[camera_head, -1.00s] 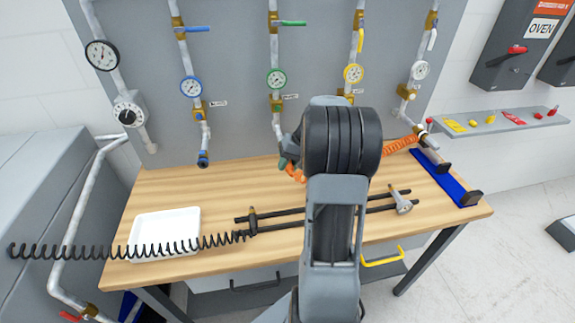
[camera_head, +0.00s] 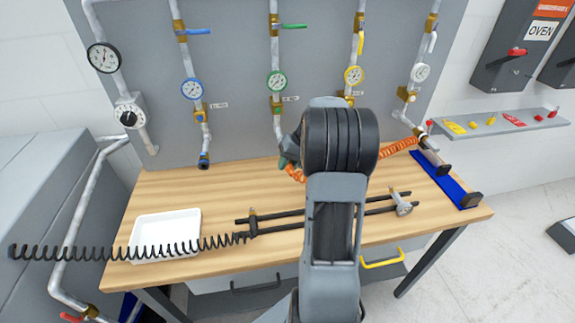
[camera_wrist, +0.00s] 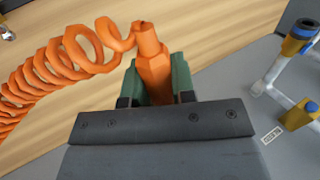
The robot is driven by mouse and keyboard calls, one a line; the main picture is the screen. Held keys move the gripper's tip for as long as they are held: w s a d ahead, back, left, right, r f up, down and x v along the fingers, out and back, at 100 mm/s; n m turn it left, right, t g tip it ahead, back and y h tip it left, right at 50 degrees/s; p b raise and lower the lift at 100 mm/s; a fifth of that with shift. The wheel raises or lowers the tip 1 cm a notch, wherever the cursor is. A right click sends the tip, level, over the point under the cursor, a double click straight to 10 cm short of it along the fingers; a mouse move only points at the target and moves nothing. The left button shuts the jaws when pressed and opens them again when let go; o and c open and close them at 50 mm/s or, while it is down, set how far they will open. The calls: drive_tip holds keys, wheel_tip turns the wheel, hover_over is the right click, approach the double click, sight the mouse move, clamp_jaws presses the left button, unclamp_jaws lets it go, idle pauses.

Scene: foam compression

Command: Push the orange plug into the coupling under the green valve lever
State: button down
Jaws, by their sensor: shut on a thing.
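The orange plug (camera_wrist: 153,70) is on the end of a coiled orange hose (camera_wrist: 60,70). My gripper (camera_wrist: 154,82) has green fingers, shut on the plug, which points away from the wrist in the wrist view. In the head view my gripper (camera_head: 287,160) is mostly hidden behind my arm, in front of the panel's lower edge. The green valve lever (camera_head: 293,26) is on the panel, above a green gauge (camera_head: 276,81). Its pipe (camera_head: 277,122) runs down behind my arm, so the coupling at its lower end is hidden or not clear.
A blue-valve pipe ends in a dark coupling (camera_head: 204,160) to the left. On the wooden table (camera_head: 180,187) are a white tray (camera_head: 150,250), black rails (camera_head: 280,222) and a blue stand (camera_head: 445,180). A black coil (camera_head: 110,247) crosses the table's front left.

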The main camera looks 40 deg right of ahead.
drive_tip(key=shift+w, duration=0.1)
drive_tip(key=c, duration=0.9)
unclamp_jaws()
drive_tip(key=shift+o, duration=0.2)
drive_tip(key=b+v, duration=0.1)
drive_tip(key=v, duration=1.3)
drive_tip(key=shift+f, duration=0.1)
